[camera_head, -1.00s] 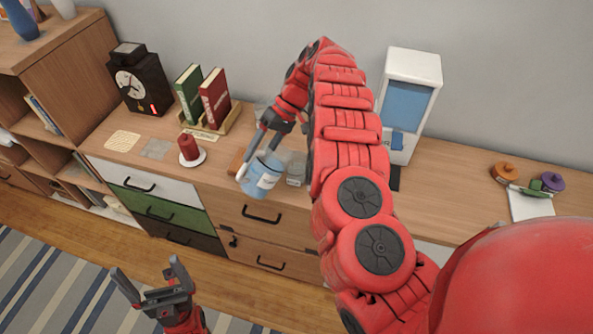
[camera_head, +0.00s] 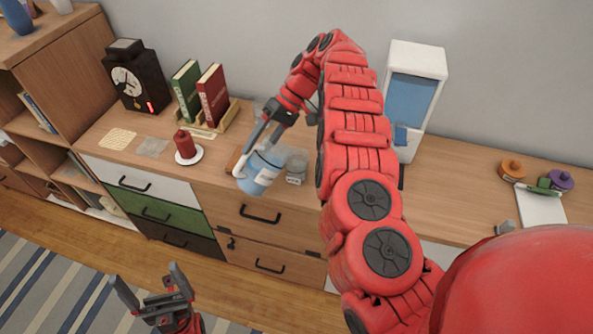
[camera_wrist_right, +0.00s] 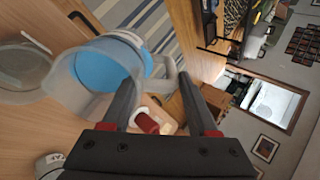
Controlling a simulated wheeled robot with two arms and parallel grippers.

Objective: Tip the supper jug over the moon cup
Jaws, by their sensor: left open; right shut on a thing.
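A see-through jug with blue contents (camera_head: 262,176) and a pale label hangs at the front edge of the wooden cabinet top. My right gripper (camera_head: 250,150) is shut on its handle. In the right wrist view the jug (camera_wrist_right: 92,72) looks tilted, its mouth towards the left. My left gripper (camera_head: 146,280) is open and empty, low in front of the drawers.
A red candle on a white dish (camera_head: 186,146), books (camera_head: 212,95) and a black clock (camera_head: 136,80) stand left of the jug. A white dispenser (camera_head: 414,95) stands right. A clear round vessel (camera_wrist_right: 22,64) lies past the jug's mouth.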

